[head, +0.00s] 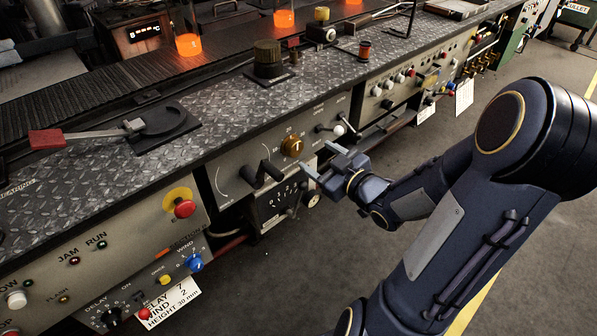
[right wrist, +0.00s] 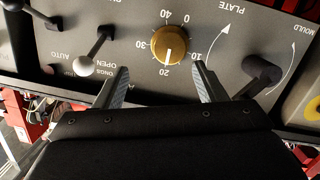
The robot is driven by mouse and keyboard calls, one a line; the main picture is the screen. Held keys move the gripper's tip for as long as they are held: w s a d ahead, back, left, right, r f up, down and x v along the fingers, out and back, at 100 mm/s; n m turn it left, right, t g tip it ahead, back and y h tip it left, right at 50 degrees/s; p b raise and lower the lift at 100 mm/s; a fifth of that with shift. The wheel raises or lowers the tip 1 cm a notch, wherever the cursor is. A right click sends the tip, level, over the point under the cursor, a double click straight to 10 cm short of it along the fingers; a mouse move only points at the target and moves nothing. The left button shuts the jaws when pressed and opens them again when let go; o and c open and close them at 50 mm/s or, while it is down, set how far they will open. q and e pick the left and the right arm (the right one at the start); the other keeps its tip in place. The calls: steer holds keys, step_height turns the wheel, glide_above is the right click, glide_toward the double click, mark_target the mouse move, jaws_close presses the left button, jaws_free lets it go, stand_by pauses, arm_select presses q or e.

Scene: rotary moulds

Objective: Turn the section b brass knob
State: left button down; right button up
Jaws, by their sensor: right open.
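The brass knob (head: 291,146) sits on the grey front panel, just left of my right gripper (head: 322,160). In the right wrist view the brass knob (right wrist: 170,46) is round with a knurled rim, inside a printed scale from 0 to 40. Its white pointer line lies near the 20 mark. My right gripper (right wrist: 162,80) is open and empty, with its fingertips spread to either side of the knob's line and short of it. A gap shows between them and the knob. I cannot make out a section letter. My left gripper is not in view.
A white-tipped lever (right wrist: 90,62) stands on one side of the knob and a black crank handle (right wrist: 262,73) on the other, both near the fingers. A counter box (head: 279,203) hangs below. A red-handled lever (head: 80,134) lies on the tread-plate top. The floor in front is clear.

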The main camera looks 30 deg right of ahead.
mark_target(297, 149)
arm_select(q)
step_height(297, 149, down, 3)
steer(key=shift+b, duration=0.85)
arm_select(e)
steer(key=shift+n+t+y, duration=0.4)
steer(key=shift+t+y, duration=0.3)
steer(key=shift+y, duration=0.2)
steer(key=w, duration=0.2)
steer(key=w+a+f, duration=0.1)
steer(key=w, duration=0.4)
steer(key=shift+a+f, duration=0.3)
steer(key=shift+f, duration=0.05)
steer(key=c, duration=1)
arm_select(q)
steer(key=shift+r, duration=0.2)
arm_select(e)
steer(key=shift+m, duration=0.4)
